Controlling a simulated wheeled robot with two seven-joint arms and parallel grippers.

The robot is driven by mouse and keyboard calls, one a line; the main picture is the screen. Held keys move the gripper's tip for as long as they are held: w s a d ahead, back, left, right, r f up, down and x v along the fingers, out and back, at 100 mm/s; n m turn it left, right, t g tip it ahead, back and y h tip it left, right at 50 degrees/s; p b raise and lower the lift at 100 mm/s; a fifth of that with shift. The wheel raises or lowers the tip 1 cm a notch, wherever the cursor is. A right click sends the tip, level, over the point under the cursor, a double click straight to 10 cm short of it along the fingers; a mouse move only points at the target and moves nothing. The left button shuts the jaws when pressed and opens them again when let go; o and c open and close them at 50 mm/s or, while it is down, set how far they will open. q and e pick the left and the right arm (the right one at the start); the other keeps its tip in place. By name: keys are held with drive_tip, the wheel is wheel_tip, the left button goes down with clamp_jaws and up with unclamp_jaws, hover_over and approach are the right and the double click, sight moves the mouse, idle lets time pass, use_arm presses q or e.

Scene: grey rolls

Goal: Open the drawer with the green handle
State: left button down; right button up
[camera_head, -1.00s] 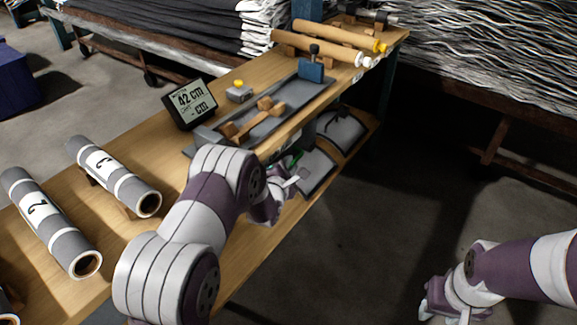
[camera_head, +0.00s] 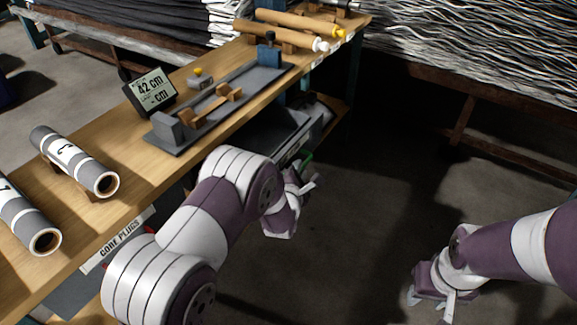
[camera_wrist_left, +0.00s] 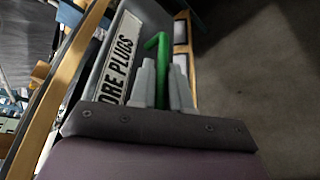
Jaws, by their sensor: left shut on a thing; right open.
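The green handle (camera_wrist_left: 160,62) is on the front of a grey drawer (camera_wrist_left: 101,62) with a white label reading "ORE PLUGS", its first letter cut off. My left gripper (camera_wrist_left: 161,82) is shut on the handle, one finger on each side of it. In the head view, the handle (camera_head: 307,157) shows as a small green bit beyond my left gripper (camera_head: 303,180). There the grey drawer (camera_head: 290,142) stands out from under the bench top, part of its inside showing; my arm hides some of it. My right gripper (camera_head: 431,300) is open and empty, low at the right.
The wooden bench (camera_head: 85,228) carries grey rolls (camera_head: 75,160), a display (camera_head: 150,92) reading 42 cm, a grey fixture (camera_head: 220,105) and tan rolls (camera_head: 280,33). The floor (camera_head: 350,230) between my arms is clear.

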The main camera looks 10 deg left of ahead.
use_arm(q)
drive_tip(key=shift+s+d, duration=0.15)
drive_tip(key=shift+d, duration=0.25)
drive_tip(key=c, duration=1.4)
unclamp_jaws()
drive_tip(key=shift+c, duration=0.2)
drive_tip(key=p+v, duration=0.2)
drive_tip(key=v, duration=1)
drive_tip(key=shift+s, duration=0.35)
drive_tip(key=shift+a+r, duration=0.1)
